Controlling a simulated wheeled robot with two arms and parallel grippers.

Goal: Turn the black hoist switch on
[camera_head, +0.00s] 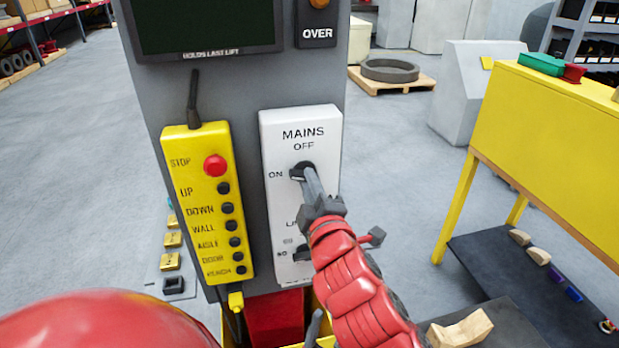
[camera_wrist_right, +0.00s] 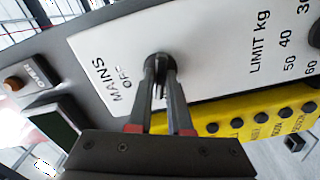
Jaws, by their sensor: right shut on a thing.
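The white MAINS panel (camera_head: 277,230) stands on the grey column, with OFF printed above its switch and ON to the left. The round black switch (camera_head: 302,165) is near the panel's top and partly hidden by my right gripper (camera_head: 304,175). In the right wrist view my right gripper (camera_wrist_right: 160,75) has both fingers at the black switch (camera_wrist_right: 155,60), shut on its knob. The fingers hide much of the knob, so I cannot tell which mark it points to. My left gripper is not in view.
A yellow button pendant (camera_head: 204,250) with a red STOP button hangs left of the panel. A lower dial (camera_head: 300,253) is partly behind my right arm. A dark screen (camera_head: 205,25) is above. A yellow table (camera_head: 545,140) stands at the right.

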